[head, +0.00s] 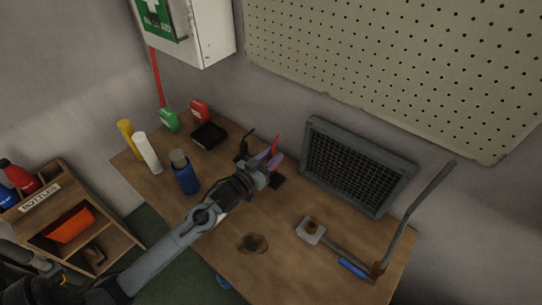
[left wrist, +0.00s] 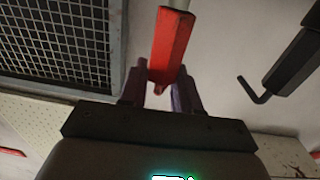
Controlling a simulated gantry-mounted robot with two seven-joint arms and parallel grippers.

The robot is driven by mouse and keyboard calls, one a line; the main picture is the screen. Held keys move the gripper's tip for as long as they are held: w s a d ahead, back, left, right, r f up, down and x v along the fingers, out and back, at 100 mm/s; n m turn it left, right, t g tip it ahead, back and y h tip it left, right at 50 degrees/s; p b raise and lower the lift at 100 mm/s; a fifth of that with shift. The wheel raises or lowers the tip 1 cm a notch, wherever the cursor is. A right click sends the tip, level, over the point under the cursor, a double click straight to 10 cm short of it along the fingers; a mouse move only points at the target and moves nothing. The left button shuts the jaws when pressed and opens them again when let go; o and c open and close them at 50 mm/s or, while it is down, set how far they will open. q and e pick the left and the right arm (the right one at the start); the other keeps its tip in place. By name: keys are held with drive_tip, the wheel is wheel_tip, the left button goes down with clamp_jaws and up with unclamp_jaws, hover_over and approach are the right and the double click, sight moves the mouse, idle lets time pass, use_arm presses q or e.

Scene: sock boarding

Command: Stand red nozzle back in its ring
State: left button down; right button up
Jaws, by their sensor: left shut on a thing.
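My left gripper (head: 268,164) is over the back middle of the wooden table, in front of the wall. It is shut on the red nozzle (head: 275,144), which stands up from the fingers. In the left wrist view, the red nozzle (left wrist: 172,48) sits between the two purple fingers (left wrist: 158,98), its wide red body rising away from them. A pale square block with a brown round piece (head: 311,229) lies to the right on the table; I cannot tell whether this is the ring. My right gripper is not in view.
A blue bottle (head: 184,173) stands left of my gripper. A black tray (head: 208,135), white bottle (head: 147,153) and yellow bottle (head: 129,138) stand farther left. A dark-framed grille (head: 356,166) leans at the back right. A bent grey pipe (head: 415,215) rises at right. The front middle is mostly clear.

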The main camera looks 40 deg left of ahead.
use_arm(q)
drive_tip(key=shift+f, duration=0.55)
idle(0.7)
drive_tip(key=c, duration=0.7)
unclamp_jaws()
drive_tip(key=shift+c, duration=0.2)
drive_tip(key=shift+s, duration=0.15)
drive_tip(key=s+p, duration=0.1)
drive_tip(key=s, duration=0.9)
drive_tip(key=shift+s+p, duration=0.3)
